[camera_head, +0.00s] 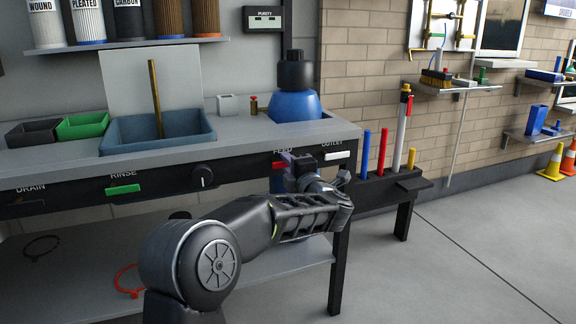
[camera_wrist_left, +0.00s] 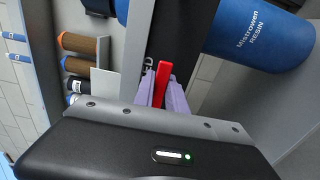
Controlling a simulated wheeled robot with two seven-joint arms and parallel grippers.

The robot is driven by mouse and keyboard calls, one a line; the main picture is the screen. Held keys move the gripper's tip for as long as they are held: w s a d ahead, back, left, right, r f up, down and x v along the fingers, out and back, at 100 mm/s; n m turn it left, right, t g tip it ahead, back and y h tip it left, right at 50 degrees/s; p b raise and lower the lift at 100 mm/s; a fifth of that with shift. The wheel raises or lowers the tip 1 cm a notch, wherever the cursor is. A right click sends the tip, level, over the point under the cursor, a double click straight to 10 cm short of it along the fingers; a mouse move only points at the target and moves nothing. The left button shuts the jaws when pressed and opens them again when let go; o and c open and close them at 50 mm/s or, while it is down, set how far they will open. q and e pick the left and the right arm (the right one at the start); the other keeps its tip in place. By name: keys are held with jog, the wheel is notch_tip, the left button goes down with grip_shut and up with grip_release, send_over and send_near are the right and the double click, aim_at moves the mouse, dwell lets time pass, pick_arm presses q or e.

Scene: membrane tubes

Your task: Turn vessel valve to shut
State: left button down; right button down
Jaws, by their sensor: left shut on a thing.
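My left gripper (camera_head: 287,157) reaches to the front panel of the bench, by the FEED label. In the left wrist view its lilac fingers (camera_wrist_left: 162,92) are shut on a red lever handle (camera_wrist_left: 161,80), which stands up between them. The same red handle (camera_head: 280,165) shows partly in the head view, with the gripper covering its right part. A blue vessel (camera_head: 294,106) with a black top stands on the bench above; it also shows in the left wrist view (camera_wrist_left: 262,38), marked RESIN. My right gripper is not in view.
A white handle (camera_head: 337,155) sits right of the gripper under OUTLET. A green handle (camera_head: 124,190) and a black knob (camera_head: 203,176) are further left. A rack (camera_head: 376,193) with upright coloured tubes stands close on the right.

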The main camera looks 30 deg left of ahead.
pick_arm(q)
jog(key=c, duration=1.4)
grip_release()
jog(key=shift+o, duration=0.2)
